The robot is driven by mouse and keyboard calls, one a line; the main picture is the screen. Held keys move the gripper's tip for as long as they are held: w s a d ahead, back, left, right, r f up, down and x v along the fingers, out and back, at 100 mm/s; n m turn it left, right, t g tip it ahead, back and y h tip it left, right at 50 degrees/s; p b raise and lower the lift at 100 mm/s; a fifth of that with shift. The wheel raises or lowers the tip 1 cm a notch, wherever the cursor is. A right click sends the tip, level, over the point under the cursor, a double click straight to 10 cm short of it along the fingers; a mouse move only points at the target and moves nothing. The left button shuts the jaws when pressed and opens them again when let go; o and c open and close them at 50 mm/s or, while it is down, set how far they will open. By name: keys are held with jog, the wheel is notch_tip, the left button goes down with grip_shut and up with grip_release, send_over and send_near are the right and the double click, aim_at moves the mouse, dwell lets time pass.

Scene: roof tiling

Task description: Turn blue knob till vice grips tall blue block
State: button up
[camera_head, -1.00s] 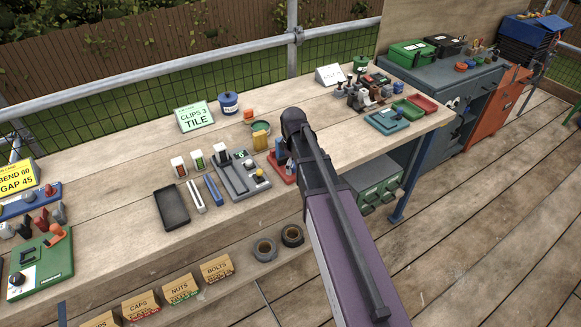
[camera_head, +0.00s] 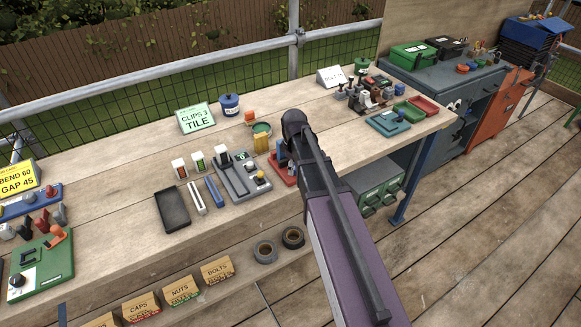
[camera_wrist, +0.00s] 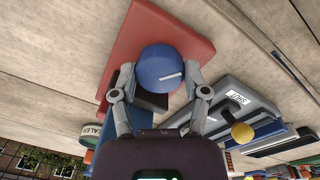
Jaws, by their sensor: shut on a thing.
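The blue knob (camera_wrist: 160,68) is a round cap with a white pointer line, seen from above in the wrist view. My gripper (camera_wrist: 160,78) is shut on it, one finger on each side. The red vice base (camera_wrist: 140,32) lies under the knob, and part of it shows in the head view (camera_head: 284,180) beside my arm. A blue upright piece (camera_head: 282,150), likely the tall blue block, shows at the left of my wrist. My gripper body partly hides it, so I cannot tell whether the jaws touch it.
A grey fixture with a yellow knob (camera_wrist: 242,132) stands close to the vice. A sealer tin (camera_head: 261,129) and a yellow block (camera_head: 261,143) are just behind. A dark tray (camera_head: 172,209) lies to the left.

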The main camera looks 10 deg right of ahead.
jog(key=shift+s+m, duration=0.35)
jog(key=shift+m, duration=0.15)
dwell(0.6)
jog(key=m, duration=0.4)
jog(key=shift+m, duration=0.3)
jog(key=m, duration=0.5)
jog(key=shift+a+g, duration=0.1)
jog(key=shift+g, duration=0.2)
jog(key=o, duration=1.1)
jog(key=shift+r, duration=0.1)
jog(key=shift+o, duration=0.2)
jog(key=shift+w, duration=0.1)
